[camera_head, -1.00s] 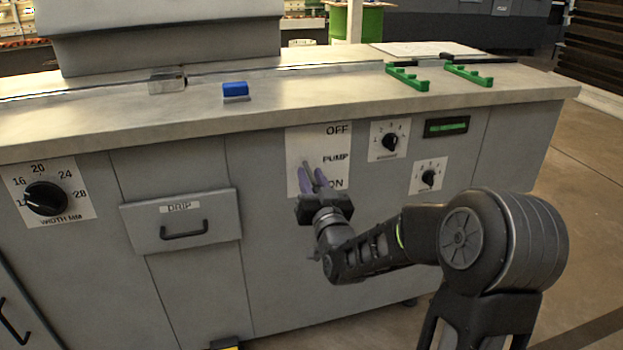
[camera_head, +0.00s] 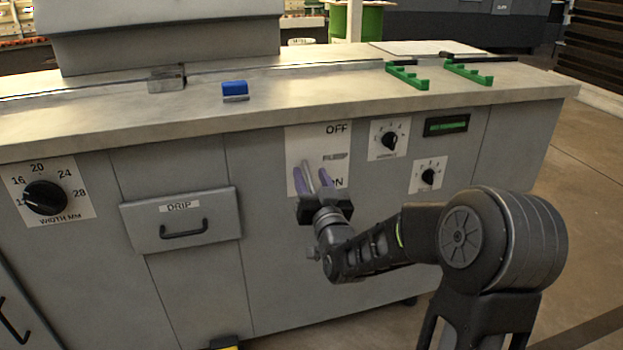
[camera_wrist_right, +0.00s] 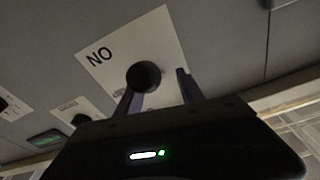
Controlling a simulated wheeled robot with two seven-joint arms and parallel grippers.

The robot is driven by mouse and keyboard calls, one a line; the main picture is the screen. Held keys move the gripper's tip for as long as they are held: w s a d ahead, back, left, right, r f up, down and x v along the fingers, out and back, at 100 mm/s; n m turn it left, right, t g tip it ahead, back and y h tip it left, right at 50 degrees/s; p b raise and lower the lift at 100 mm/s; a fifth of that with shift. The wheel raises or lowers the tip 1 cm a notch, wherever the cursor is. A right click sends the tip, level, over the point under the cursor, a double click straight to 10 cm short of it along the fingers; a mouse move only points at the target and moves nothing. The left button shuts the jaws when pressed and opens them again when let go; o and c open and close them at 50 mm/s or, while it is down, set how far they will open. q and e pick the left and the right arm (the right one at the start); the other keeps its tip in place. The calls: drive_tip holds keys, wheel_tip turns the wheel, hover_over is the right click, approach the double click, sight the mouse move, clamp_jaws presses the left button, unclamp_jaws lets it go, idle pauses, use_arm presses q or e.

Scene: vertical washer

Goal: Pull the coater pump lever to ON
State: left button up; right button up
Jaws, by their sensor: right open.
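The pump panel (camera_head: 304,139) is a white plate on the cabinet front, marked OFF at the top, PUMP in the middle and ON at the bottom. The grey pump lever (camera_head: 310,176) shows between my right gripper's fingers, low on the panel beside ON. Its round dark knob (camera_wrist_right: 145,76) shows in the right wrist view. My right gripper (camera_head: 313,177) is open, its purple fingers on either side of the lever and apart from each other. Whether a finger touches the lever, I cannot tell. The lever's lower end is partly hidden by the gripper. My left gripper is out of view.
Dials (camera_head: 389,139) and a green display (camera_head: 446,125) are right of the panel. The DRIP drawer (camera_head: 182,221) is to its left. A blue block (camera_head: 235,89) and green brackets (camera_head: 407,77) stand on the countertop (camera_head: 310,92). Floor at right is clear.

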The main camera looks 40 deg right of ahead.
drive_tip(key=v, duration=0.8)
drive_tip(key=shift+p, duration=0.45)
drive_tip(key=shift+w, duration=0.1)
drive_tip(key=shift+f, duration=0.1)
